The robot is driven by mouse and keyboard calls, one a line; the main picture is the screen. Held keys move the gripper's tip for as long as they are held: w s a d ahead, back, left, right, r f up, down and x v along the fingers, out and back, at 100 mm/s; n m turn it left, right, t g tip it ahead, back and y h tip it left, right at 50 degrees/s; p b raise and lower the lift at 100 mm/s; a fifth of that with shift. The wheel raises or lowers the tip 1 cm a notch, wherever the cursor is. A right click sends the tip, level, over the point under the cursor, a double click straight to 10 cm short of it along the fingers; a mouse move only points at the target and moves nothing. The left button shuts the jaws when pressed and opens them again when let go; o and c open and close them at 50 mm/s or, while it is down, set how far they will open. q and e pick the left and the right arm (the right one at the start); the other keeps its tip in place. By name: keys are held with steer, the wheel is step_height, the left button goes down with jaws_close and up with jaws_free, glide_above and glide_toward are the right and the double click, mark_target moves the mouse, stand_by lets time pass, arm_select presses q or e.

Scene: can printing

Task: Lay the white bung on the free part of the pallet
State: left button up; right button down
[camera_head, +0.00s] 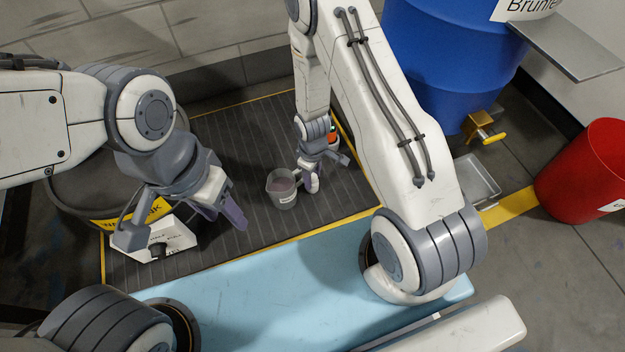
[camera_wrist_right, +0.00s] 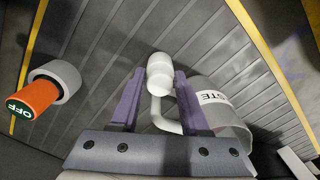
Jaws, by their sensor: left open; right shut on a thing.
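The white bung (camera_wrist_right: 161,76) is between the purple fingers of my right gripper (camera_wrist_right: 159,88), seen in the right wrist view. In the head view that gripper (camera_head: 312,178) is low over the dark slatted pallet (camera_head: 250,135) with yellow edges, and the bung is mostly hidden there. I cannot tell whether the bung touches the pallet. A grey cup (camera_head: 283,190) stands on the pallet just left of the gripper; its label and handle show in the wrist view (camera_wrist_right: 222,108). My left gripper (camera_head: 223,216) is open and empty over the pallet's left part.
A white box with a black knob (camera_head: 158,240) lies at the pallet's left. An orange piece marked OFF (camera_wrist_right: 38,97) in a pale collar is near the right gripper. A blue drum (camera_head: 440,60) with a yellow tap, a grey tray and a red bin (camera_head: 590,175) stand right.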

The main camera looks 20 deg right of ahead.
steer(key=shift+r, duration=0.1)
steer(key=shift+f, duration=0.25)
steer(key=shift+c, duration=2)
jaws_free()
steer(key=shift+r, duration=0.1)
steer(key=shift+r, duration=0.15)
